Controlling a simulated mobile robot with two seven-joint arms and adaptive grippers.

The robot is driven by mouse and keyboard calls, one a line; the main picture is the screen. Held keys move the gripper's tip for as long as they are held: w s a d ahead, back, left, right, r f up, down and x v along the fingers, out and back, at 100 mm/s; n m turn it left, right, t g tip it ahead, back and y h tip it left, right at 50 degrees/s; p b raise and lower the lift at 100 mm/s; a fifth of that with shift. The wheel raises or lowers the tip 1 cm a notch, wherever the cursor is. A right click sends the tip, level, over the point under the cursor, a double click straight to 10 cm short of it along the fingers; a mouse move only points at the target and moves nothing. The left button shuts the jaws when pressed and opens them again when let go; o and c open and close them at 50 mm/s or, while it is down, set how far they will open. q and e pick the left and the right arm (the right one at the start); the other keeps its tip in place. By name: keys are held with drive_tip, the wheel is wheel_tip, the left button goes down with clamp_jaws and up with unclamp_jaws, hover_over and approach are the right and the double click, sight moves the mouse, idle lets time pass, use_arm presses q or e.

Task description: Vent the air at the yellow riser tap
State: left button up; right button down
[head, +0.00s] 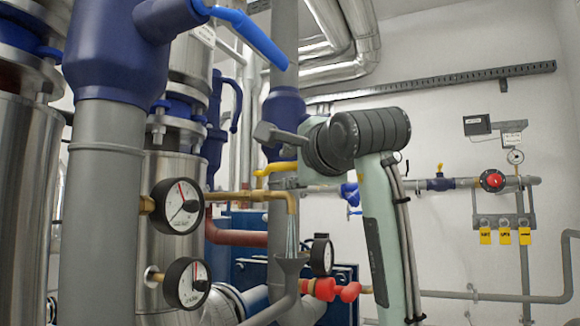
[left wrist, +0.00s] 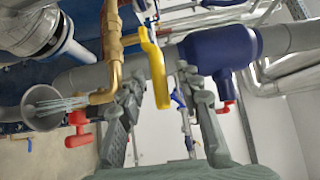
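The yellow tap handle (head: 272,169) sits on a brass pipe (head: 245,196) beside the grey riser with its blue collar. It shows large in the left wrist view (left wrist: 155,65). The brass pipe bends down over a grey funnel (head: 290,264), where thin pale streaks like running water fall from its end into the funnel (left wrist: 45,105). My left gripper (head: 268,134) is close to the handle. In the left wrist view its two fingers (left wrist: 160,88) are apart, with the handle showing in the gap between them. Contact cannot be told. My right gripper is out of view.
Red valve handles (head: 330,290) and a small gauge (head: 321,256) are near the funnel. A blue lever (head: 250,38) hangs above.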

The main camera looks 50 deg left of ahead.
use_arm(q)
drive_tip(key=v, duration=1.1)
drive_tip(key=shift+d, duration=0.35)
drive_tip(key=shift+s, duration=0.1)
